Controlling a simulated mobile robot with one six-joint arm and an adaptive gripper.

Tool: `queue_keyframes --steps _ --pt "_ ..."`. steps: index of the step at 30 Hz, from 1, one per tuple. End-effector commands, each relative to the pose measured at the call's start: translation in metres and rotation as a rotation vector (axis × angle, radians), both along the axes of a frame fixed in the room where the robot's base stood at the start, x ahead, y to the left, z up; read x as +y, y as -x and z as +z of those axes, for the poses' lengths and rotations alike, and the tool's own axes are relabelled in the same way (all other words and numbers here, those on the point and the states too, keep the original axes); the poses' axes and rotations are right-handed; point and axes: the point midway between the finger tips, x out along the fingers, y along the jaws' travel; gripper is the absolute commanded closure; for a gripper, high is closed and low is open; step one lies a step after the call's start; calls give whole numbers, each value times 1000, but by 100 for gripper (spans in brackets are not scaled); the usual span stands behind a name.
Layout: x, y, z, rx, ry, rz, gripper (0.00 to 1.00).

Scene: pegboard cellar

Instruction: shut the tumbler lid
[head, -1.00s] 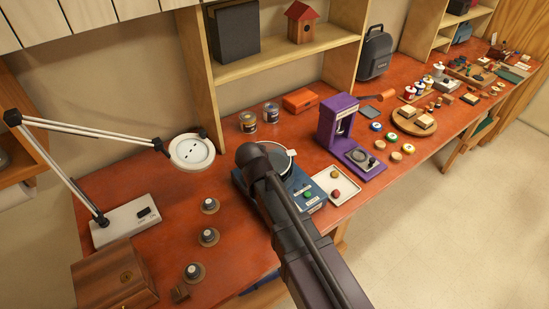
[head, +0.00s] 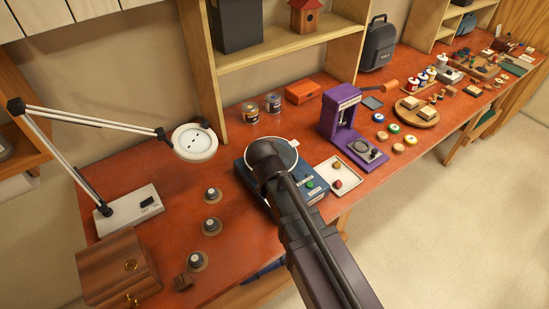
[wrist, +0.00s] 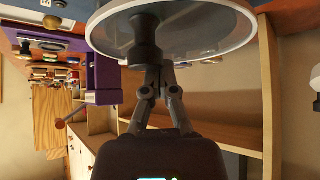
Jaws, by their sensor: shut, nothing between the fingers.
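The tumbler (head: 309,189) is a blue box with a green and a red button, standing on the orange-red bench in the head view. Its round grey lid (head: 286,151) with a pale rim shows behind my arm, which covers much of it. In the wrist view the lid (wrist: 205,28) fills the top, with a dark knob (wrist: 146,28) on it. My gripper (wrist: 152,70) is shut and empty, its fingertips close to the knob; I cannot tell whether they touch. In the head view my arm hides the fingertips. How far the lid is open cannot be told.
A white tray (head: 352,183) with small stones and a purple press (head: 338,128) stand right of the tumbler. Several grey knobs (head: 211,225) on discs, a lamp (head: 142,208) and a wooden box (head: 105,278) are left.

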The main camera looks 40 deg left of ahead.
Motion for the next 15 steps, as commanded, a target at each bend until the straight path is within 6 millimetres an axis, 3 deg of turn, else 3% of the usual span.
queue_keyframes --steps 1,8,15 --pt "-6 5 -3 16 8 -8 100" --pt "0 2 -3 16 7 -9 100" --pt "25 -12 0 8 2 -9 100"
